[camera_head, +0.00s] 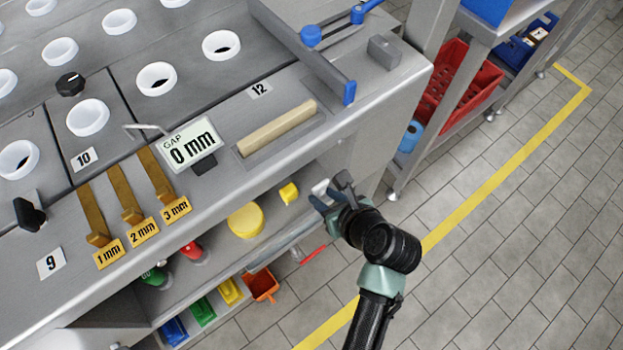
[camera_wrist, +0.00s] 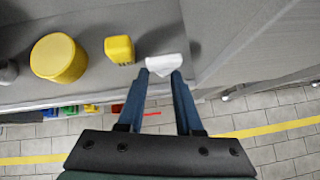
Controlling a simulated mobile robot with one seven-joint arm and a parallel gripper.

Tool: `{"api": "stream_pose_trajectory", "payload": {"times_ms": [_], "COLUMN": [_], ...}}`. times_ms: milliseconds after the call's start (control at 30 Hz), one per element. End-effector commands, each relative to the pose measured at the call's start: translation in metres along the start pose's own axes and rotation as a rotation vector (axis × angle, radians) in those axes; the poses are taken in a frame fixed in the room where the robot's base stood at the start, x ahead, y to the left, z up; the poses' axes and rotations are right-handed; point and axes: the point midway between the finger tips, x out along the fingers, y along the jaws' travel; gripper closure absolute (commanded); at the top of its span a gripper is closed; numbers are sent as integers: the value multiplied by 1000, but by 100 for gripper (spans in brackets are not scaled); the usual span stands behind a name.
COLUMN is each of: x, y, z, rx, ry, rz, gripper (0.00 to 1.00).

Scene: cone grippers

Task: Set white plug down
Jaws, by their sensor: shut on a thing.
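The white plug (camera_head: 320,187) is at my gripper's fingertips, at the right end of the shelf under the worktop. In the wrist view the white plug (camera_wrist: 164,63) shows between and just beyond the two blue fingers. My gripper (camera_head: 327,194) is shut on it; in the wrist view the gripper (camera_wrist: 161,76) reaches over the shelf edge. I cannot tell whether the plug touches the shelf (camera_wrist: 105,88). A small yellow block (camera_head: 289,193) and a larger yellow cylinder (camera_head: 246,220) stand to its left.
The worktop's front edge overhangs the shelf, and a grey wall (camera_wrist: 235,40) closes the shelf's right side. Red and green knobs (camera_head: 194,252) stand farther left on the shelf. Small coloured bins (camera_head: 229,291) sit below. Tiled floor (camera_head: 480,250) lies open to the right.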

Motion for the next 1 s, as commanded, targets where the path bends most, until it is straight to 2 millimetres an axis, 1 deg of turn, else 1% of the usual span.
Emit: {"api": "stream_pose_trajectory", "payload": {"times_ms": [33,267,433,467,500,533,933,967,1000], "x": [5,16,37,41,46,47,49,49,49], "y": [0,1,3,4,3,3,2,2,2], "z": [4,16,36,36,27,24,23,23,23], "rx": [-1,-2,-4,-1,3,3,2,2,2], "ry": [-2,-1,-2,0,2,2,0,0,0], "rz": [0,0,0,0,0,0,-1,-1,-1], "gripper": [100,100,100,100,100,100,100,64,57]}}
